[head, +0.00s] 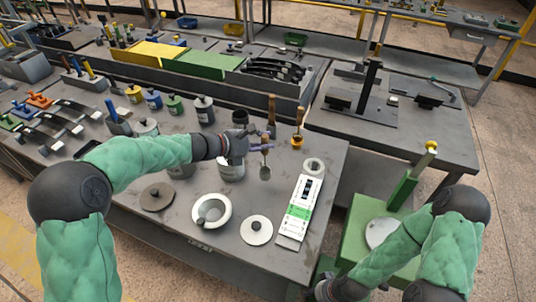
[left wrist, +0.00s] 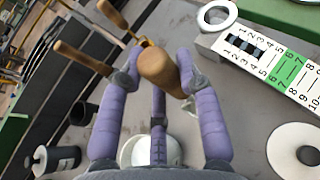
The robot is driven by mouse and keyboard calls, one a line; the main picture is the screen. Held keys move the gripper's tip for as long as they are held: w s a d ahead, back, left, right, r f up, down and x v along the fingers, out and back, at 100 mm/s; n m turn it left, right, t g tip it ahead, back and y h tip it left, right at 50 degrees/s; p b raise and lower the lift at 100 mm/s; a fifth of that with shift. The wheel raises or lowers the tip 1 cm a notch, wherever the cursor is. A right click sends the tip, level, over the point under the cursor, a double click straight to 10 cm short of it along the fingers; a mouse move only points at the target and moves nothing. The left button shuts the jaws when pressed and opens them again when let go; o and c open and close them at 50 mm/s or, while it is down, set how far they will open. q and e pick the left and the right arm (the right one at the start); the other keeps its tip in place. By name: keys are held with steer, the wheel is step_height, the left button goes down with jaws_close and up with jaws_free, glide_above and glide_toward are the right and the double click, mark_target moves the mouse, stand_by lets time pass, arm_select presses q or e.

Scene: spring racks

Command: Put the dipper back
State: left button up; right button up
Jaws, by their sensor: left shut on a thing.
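My left gripper (head: 262,148) is shut on the dipper's wooden handle, which points up toward the camera in the left wrist view (left wrist: 160,70) between the purple fingers. The dipper's grey bowl (head: 265,172) hangs below the fingers, above the table and apart from its top as far as I can tell. A pale can (head: 231,170) stands just left of the dipper, partly hidden by my gripper. It also shows in the left wrist view (left wrist: 138,150) behind the fingers. My right gripper (head: 324,291) is low at the bottom edge, and its fingers are unclear.
Two wooden-handled tools (head: 271,110) (head: 299,118) stand behind the gripper, one in an orange pot (head: 297,141). Paint cans (head: 174,105) stand at the back left.

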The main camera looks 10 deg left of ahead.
mark_target(265, 157)
arm_select(q)
steer(key=shift+w+d+f+b, duration=0.2)
steer(key=shift+w+f+b, duration=0.15)
steer(key=shift+f, duration=0.55)
steer(key=shift+w+d+f+b, duration=0.25)
steer(key=shift+f+b, duration=0.15)
steer(key=shift+f, duration=0.55)
steer(key=shift+w+d+f+b, duration=0.2)
steer(key=shift+w+f+b, duration=0.15)
steer(key=shift+f, duration=0.55)
steer(key=shift+s, duration=0.1)
steer(key=shift+f, duration=0.25)
steer(key=o, duration=1.1)
steer(key=shift+c, duration=0.2)
